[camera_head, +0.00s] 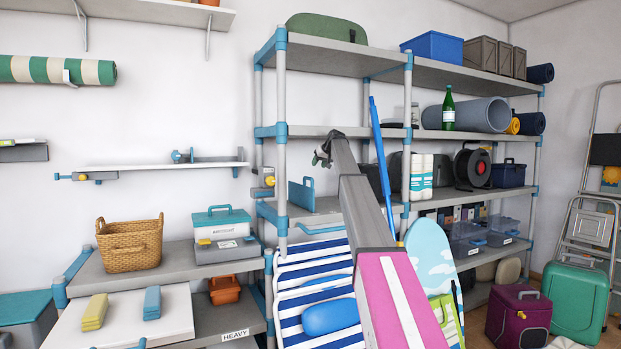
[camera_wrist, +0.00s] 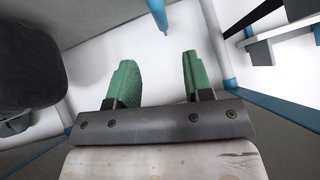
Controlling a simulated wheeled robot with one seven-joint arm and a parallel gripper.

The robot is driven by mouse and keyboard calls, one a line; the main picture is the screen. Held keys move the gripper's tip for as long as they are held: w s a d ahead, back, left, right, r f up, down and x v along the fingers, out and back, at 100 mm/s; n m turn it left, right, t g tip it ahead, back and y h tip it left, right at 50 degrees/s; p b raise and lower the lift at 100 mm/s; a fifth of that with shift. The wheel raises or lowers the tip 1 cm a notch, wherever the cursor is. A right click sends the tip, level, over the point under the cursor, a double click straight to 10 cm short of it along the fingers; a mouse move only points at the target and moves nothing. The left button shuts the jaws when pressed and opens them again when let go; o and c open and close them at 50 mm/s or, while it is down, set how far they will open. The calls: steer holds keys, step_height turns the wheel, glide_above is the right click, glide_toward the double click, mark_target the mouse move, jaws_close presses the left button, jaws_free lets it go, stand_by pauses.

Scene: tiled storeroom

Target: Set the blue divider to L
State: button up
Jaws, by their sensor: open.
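A blue upright panel with a handle-like top, which looks like the blue divider (camera_head: 302,195), stands on the middle shelf at the left end of the rack, left of my arm. I cannot make out an L mark. My arm reaches up in front of the rack, and the dark part at its far end (camera_head: 322,156) shows above and right of the panel. In the wrist view my gripper (camera_wrist: 156,80) is open, its two green fingers apart with only white wall between them. No divider can be made out in the wrist view.
The rack's grey upright (camera_head: 281,150) with blue joints stands close left of my arm. A blue pole (camera_head: 380,160) leans just right of it. A dark rounded object (camera_wrist: 30,65) fills the wrist view's left side.

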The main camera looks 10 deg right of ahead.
steer(key=x, duration=1)
steer(key=shift+w+a+f, duration=0.1)
steer(key=shift+f, duration=0.05)
jaws_close()
